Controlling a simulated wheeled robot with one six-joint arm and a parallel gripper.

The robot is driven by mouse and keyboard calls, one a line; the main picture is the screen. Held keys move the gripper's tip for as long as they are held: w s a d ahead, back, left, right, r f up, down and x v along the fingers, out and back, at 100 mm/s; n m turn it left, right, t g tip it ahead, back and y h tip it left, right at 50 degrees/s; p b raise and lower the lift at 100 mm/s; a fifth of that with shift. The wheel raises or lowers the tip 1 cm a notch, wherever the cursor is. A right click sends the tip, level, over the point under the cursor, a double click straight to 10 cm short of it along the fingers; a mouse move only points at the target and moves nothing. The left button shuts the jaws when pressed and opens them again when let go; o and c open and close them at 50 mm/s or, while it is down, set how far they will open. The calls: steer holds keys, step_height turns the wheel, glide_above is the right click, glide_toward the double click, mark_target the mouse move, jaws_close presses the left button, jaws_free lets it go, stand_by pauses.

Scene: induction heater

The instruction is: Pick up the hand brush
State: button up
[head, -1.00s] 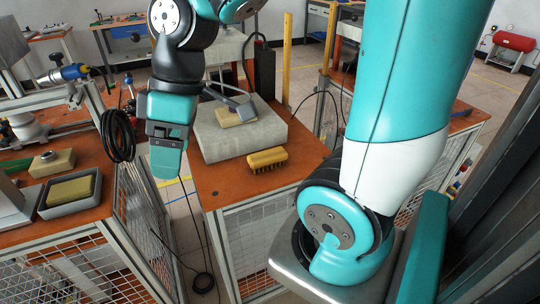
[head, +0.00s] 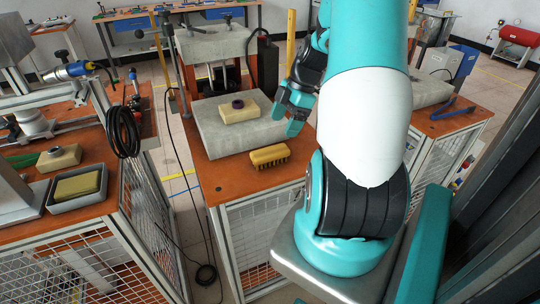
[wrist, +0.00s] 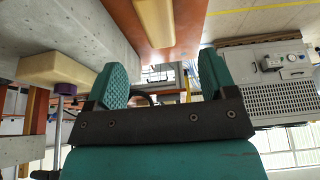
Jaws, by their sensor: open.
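The hand brush (head: 269,155), yellow with bristles along its lower side, lies on the orange worktop (head: 222,178) in front of the grey concrete block. It also shows at the top of the wrist view (wrist: 154,20), as a plain yellow back. My gripper (head: 290,112) hangs above and slightly right of the brush, near the block's right side. Its two teal fingers (wrist: 162,78) stand apart in the wrist view with nothing between them. The gripper is not touching the brush.
The concrete block (head: 215,135) carries a yellow block (head: 238,113) with a dark purple ring on top. Blue-handled pliers (head: 445,108) lie on a worktop at right.

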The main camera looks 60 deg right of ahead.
mark_target(271, 150)
steer(key=p+x, duration=0.1)
steer(key=x, duration=0.9)
steer(key=shift+w+f, duration=0.15)
steer(key=shift+f, duration=0.25)
steer(key=shift+f, duration=0.25)
steer(key=c, duration=1.1)
steer(key=shift+r, duration=0.1)
step_height(271, 150, up, 20)
steer(key=shift+r, duration=0.2)
